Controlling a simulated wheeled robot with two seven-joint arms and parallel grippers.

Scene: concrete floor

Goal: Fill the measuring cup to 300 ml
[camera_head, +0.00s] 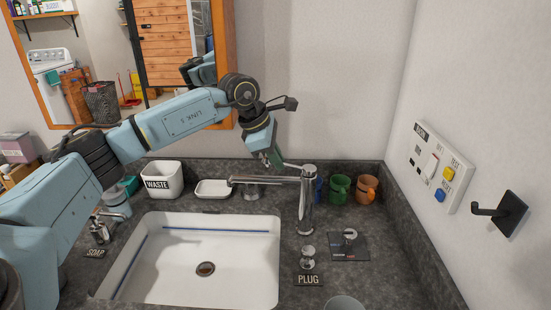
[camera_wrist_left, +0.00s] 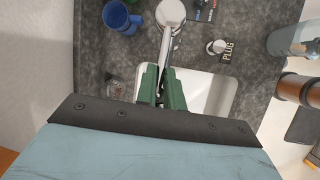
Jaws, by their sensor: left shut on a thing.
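My left gripper (camera_head: 273,158) is shut on the thin lever (camera_head: 294,166) at the faucet's top. In the left wrist view, the green fingers (camera_wrist_left: 161,85) close around the lever (camera_wrist_left: 166,45). No water stream shows below the spout. A clear round vessel, probably the measuring cup, shows only its rim (camera_head: 345,302) at the bottom edge of the head view. My right gripper is not in view.
The white sink (camera_head: 270,265) is empty, with a drain (camera_head: 205,269). A waste bin (camera_head: 162,180), a soap dish (camera_head: 213,189) and green (camera_head: 340,189) and orange (camera_head: 367,190) mugs stand along the back. A plug knob (camera_head: 308,257) sits right of the sink.

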